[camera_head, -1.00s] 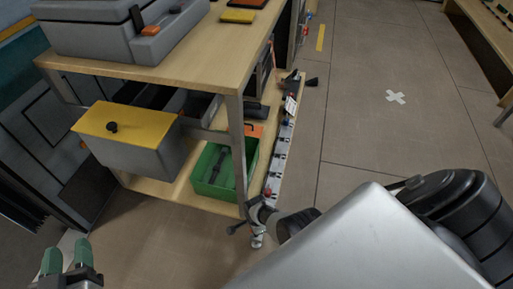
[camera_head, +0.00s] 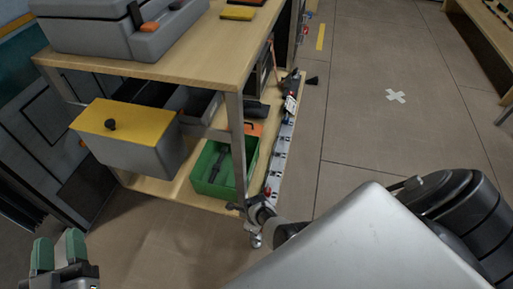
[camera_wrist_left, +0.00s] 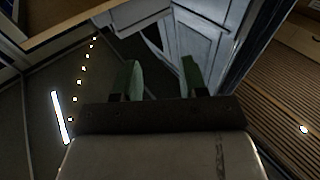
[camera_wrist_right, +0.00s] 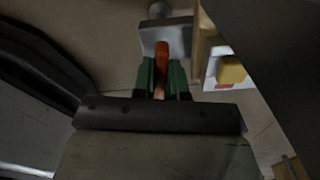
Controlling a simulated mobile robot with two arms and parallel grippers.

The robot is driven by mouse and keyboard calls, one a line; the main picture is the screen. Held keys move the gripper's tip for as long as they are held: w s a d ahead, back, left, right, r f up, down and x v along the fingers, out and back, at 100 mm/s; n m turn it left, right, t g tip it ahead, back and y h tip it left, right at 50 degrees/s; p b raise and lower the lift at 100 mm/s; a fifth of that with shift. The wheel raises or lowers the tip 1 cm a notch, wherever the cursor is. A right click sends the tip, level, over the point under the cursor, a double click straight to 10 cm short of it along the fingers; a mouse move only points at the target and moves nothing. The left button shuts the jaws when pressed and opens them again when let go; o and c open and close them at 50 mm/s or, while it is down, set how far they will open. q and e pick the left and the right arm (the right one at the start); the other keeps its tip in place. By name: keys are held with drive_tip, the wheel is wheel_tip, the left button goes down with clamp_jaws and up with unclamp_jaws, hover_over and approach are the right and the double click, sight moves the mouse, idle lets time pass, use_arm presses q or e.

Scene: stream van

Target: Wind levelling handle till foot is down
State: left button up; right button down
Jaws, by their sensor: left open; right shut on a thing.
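The levelling handle's orange-brown grip (camera_wrist_right: 161,55) stands between the green fingers of my right gripper (camera_wrist_right: 163,75), which is shut on it. In the head view the winding mechanism (camera_head: 262,211) is at the lower front corner of the wooden bench, and my right arm covers most of the gripper there. A small pale foot (camera_head: 256,240) shows below the mechanism; I cannot tell whether it touches the floor. My left gripper (camera_head: 58,252) is open and empty at the lower left, away from the bench; its green fingers (camera_wrist_left: 160,78) also show apart in the left wrist view.
The wooden bench (camera_head: 180,68) carries a grey case (camera_head: 90,30). Below are a grey box with a yellow lid (camera_head: 125,125) and a green crate (camera_head: 212,185) on the lower shelf. A metal rail (camera_head: 281,150) runs along the shelf edge.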

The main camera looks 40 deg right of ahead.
use_arm(q)
drive_tip(key=shift+d+r+t, duration=0.1)
drive_tip(key=shift+r+t, duration=0.3)
use_arm(e)
drive_tip(key=shift+m, duration=0.8)
use_arm(q)
drive_tip(key=shift+r, duration=0.1)
use_arm(e)
drive_tip(key=c, duration=1.2)
unclamp_jaws()
drive_tip(key=shift+o, duration=0.2)
drive_tip(key=shift+r, duration=0.1)
